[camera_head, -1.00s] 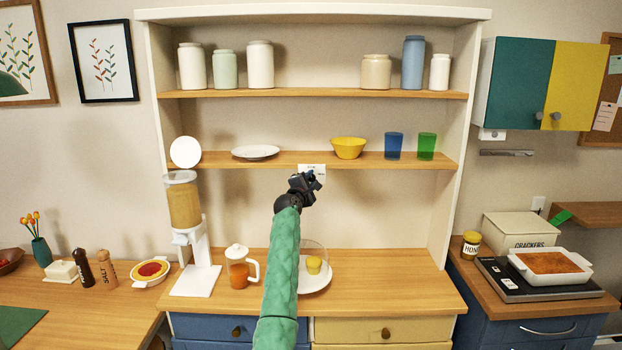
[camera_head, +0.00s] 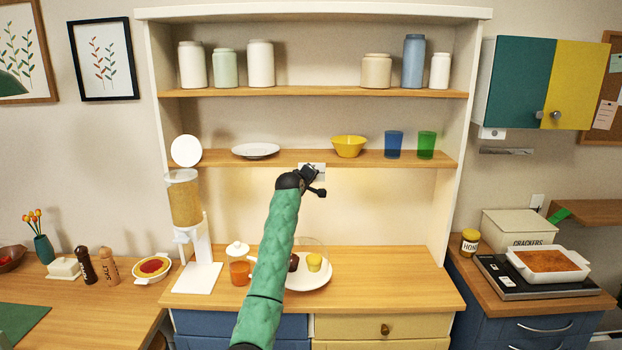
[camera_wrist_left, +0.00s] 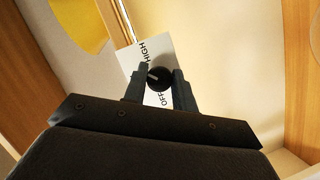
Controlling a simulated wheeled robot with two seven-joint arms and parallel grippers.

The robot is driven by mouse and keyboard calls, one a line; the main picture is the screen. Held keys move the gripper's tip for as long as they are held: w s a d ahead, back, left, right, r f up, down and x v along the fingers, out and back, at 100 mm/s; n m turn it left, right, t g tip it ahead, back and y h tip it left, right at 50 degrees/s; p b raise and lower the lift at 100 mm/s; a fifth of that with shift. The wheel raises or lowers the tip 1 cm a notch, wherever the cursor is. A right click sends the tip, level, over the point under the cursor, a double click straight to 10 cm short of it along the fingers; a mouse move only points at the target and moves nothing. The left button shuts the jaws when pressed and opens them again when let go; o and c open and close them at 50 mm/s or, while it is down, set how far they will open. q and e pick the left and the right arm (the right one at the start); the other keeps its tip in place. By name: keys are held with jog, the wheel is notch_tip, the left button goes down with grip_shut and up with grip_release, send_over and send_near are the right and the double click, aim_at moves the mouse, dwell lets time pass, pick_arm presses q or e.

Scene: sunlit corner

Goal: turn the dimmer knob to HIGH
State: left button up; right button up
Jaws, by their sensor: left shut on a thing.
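The dimmer's white plate (camera_head: 318,167) is on the back wall just at the middle shelf's front edge in the head view, mostly behind my gripper. In the left wrist view the plate (camera_wrist_left: 133,60) reads HIGH at its upper end and OFF at its lower end. The round black knob (camera_wrist_left: 159,79) sits between the words. Its white mark points left, between the two words and clear of both. My left gripper (camera_wrist_left: 160,75) has one finger on each side of the knob and is shut on it; it also shows in the head view (camera_head: 312,178). My right gripper is not in view.
The middle shelf (camera_head: 220,160) above holds a white plate, a yellow bowl (camera_head: 349,147) and two cups. Below on the counter stand a cereal dispenser (camera_head: 185,205), a jug and a plate with muffins (camera_head: 314,262). The counter's right side is clear.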

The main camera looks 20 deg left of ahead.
pick_arm(q)
jog(key=m+g+y, duration=0.1)
jog(key=m, duration=0.2)
jog(key=m+g+y, duration=0.1)
jog(key=m+y, duration=0.1)
jog(key=m, duration=0.1)
jog(key=shift+d+b, duration=0.1)
jog(key=shift+b, duration=0.25)
jog(key=o, duration=0.9)
jog(key=shift+c, duration=0.2)
jog(key=shift+o, duration=0.6)
jog(key=b+v, duration=0.4)
jog(key=v, duration=0.3)
jog(key=shift+s, duration=0.3)
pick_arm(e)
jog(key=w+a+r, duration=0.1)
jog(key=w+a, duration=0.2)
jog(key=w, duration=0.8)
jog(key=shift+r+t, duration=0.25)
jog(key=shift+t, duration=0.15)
